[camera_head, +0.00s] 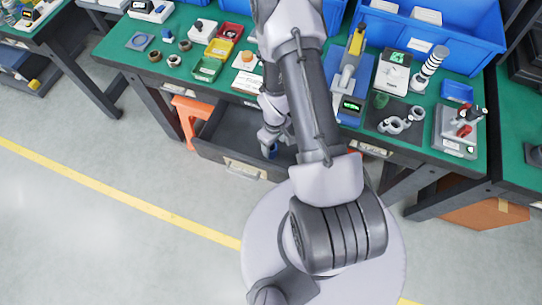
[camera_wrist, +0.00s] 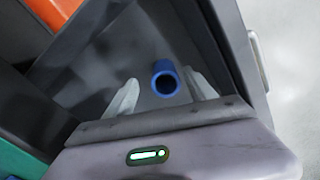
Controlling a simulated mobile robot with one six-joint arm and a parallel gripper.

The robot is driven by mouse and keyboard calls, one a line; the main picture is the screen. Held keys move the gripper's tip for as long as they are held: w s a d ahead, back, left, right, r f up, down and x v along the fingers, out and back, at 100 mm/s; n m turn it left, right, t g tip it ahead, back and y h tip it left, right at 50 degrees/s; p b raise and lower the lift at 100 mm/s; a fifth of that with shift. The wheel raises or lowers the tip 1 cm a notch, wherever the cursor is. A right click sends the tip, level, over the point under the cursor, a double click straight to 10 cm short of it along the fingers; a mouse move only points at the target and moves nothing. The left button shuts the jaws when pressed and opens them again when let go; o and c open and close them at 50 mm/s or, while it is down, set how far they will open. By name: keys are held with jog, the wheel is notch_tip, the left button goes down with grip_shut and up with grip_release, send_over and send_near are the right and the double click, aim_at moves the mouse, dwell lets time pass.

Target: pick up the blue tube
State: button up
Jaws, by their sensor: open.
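My gripper (camera_wrist: 165,95) is open, with one pale finger on each side of the tube in the wrist view. A gap shows between the tube and each finger, wider on the left; whether either touches is not clear. The dark drawer (camera_head: 240,172) is pulled out below the green workbench.
The drawer walls (camera_wrist: 232,50) rise close around my gripper. An orange part (camera_head: 190,115) is left of the drawer. The green workbench (camera_head: 225,95) above holds small coloured bins (camera_head: 208,68), devices and blue crates (camera_head: 440,35). The floor in front is clear.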

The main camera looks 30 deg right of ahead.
jog(key=f+b, duration=0.3)
jog(key=a+f+b, duration=0.1)
jog(key=f, duration=0.1)
jog(key=shift+w+f, duration=0.15)
jog(key=shift+w, duration=0.15)
jog(key=shift+d+r, duration=0.1)
jog(key=shift+r, duration=0.15)
jog(key=shift+c, duration=0.2)
grip_shut()
